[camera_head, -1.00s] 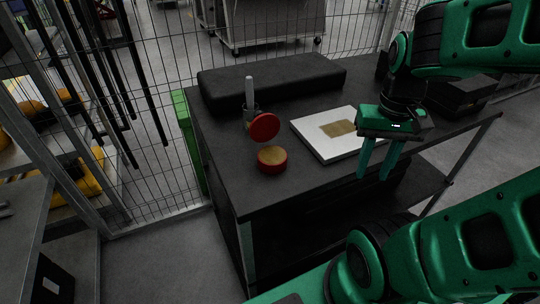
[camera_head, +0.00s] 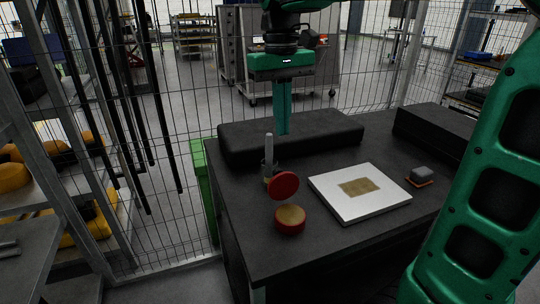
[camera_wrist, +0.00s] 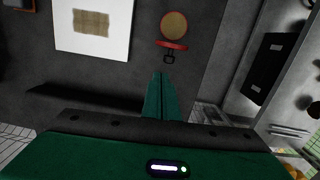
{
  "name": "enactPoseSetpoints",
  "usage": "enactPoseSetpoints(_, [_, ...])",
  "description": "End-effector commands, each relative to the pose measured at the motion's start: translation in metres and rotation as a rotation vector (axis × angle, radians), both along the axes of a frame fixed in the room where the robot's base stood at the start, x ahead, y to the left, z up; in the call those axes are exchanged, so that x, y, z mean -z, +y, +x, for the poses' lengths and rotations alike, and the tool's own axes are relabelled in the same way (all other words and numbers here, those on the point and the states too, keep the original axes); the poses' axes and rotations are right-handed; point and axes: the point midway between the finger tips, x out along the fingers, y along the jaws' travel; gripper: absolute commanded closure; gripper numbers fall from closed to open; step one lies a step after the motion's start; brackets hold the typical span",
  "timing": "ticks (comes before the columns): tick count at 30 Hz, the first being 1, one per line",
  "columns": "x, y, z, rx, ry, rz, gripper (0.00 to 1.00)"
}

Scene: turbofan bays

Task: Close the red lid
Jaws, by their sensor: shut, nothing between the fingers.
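The red lid (camera_head: 283,186) stands raised, tilted up at the back of a round red container (camera_head: 290,220) with a tan inside, near the left part of the dark table (camera_head: 262,255). In the wrist view the lid (camera_wrist: 171,44) shows edge-on as a red strip below the container's tan round (camera_wrist: 174,24). My gripper (camera_head: 284,132) is shut and empty, pointing down above the long black block, behind and above the lid and apart from it. The wrist view shows its two fingers (camera_wrist: 161,75) pressed together, pointing toward the lid.
A white board with a tan patch (camera_head: 340,203) lies right of the container. A holder with an upright grey rod (camera_head: 269,160) stands just behind the lid. A long black block (camera_head: 300,140) lies along the back edge. A small grey item (camera_head: 421,175) sits at the right.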

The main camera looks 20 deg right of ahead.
Motion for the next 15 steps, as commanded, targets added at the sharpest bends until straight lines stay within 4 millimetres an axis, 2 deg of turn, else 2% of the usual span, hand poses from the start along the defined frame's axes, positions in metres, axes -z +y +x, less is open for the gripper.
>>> enactPoseSetpoints(1, [-0.004, 0.011, 0.006, -0.023, 0.003, 0.001, 1.00])
enactPoseSetpoints(3, [-0.007, 0.019, 0.009, -0.041, 0.005, 0.002, 1.00])
enactPoseSetpoints(7, [-0.002, 0.025, 0.010, -0.052, 0.008, 0.002, 1.00])
enactPoseSetpoints(15, [0.040, 0.027, 0.006, -0.056, 0.010, 0.002, 1.00])
